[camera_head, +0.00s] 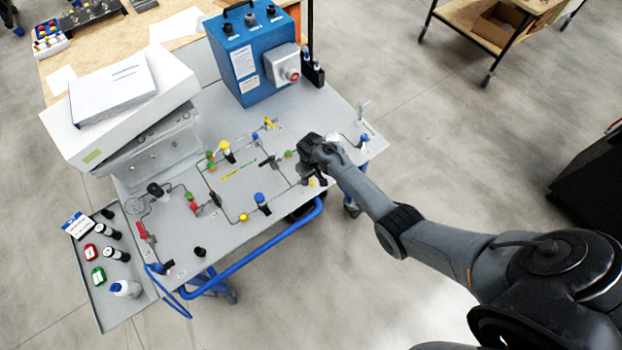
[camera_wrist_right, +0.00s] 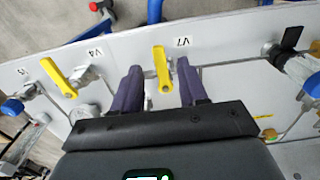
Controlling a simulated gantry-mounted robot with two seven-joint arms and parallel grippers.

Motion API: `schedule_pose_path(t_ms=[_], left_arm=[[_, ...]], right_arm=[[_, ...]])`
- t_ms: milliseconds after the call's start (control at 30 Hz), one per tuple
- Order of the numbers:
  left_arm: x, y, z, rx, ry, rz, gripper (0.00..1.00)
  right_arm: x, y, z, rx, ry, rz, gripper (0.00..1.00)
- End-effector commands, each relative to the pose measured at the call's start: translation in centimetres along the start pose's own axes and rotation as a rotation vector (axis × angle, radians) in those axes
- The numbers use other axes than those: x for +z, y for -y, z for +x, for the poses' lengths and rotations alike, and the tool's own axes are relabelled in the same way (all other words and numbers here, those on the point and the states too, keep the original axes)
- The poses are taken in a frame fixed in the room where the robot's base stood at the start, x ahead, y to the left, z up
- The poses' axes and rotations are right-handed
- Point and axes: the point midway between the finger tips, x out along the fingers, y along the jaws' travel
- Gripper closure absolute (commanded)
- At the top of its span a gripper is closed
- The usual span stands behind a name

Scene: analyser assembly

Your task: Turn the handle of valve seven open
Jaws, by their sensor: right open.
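The yellow handle of valve seven (camera_wrist_right: 162,68) shows in the right wrist view beside a white label reading V7 (camera_wrist_right: 183,42), which appears upside down. The handle points up and down in the picture, roughly across the thin grey pipe. My right gripper (camera_wrist_right: 158,84) is open, with one dark finger on each side of the handle. Gaps show between handle and fingers, and contact cannot be made out. In the head view my right gripper (camera_head: 308,180) is over the right front part of the grey panel and mostly hides the valve. My left gripper is out of view.
A second yellow handle (camera_wrist_right: 56,76), slanted, stands near the V4 label (camera_wrist_right: 95,52). Pipes and other coloured valves cover the panel (camera_head: 285,225). A blue box (camera_head: 248,60) with a red button stands at the back. A blue rail (camera_head: 265,250) runs along the front edge.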

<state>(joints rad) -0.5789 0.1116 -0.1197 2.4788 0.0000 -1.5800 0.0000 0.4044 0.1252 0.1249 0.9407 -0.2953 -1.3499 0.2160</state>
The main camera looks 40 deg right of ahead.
Motion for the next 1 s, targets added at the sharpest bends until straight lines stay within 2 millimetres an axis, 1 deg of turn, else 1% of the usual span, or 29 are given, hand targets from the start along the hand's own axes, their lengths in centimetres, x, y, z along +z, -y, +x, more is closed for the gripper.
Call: schedule_pose_path(t_ms=[33,200,533,567,800,833,1000], left_arm=[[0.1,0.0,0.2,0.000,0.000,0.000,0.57],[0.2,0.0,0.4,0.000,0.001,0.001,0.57],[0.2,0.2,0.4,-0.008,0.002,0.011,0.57],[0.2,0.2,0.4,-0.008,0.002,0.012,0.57],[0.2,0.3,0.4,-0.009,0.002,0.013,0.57],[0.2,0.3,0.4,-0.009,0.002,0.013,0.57],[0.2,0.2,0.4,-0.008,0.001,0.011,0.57]], right_arm=[[-0.1,0.0,0.6,0.000,-0.001,0.000,0.57],[0.0,0.0,1.6,0.000,-0.001,-0.001,0.57],[0.0,0.0,1.8,0.000,-0.001,-0.001,0.57],[0.0,0.0,1.8,0.000,-0.001,-0.001,0.60],[0.0,0.0,1.8,0.000,-0.001,-0.001,0.97],[0.0,0.0,1.8,0.000,-0.001,-0.001,1.00],[0.0,0.0,1.8,0.000,-0.001,-0.002,1.00]])
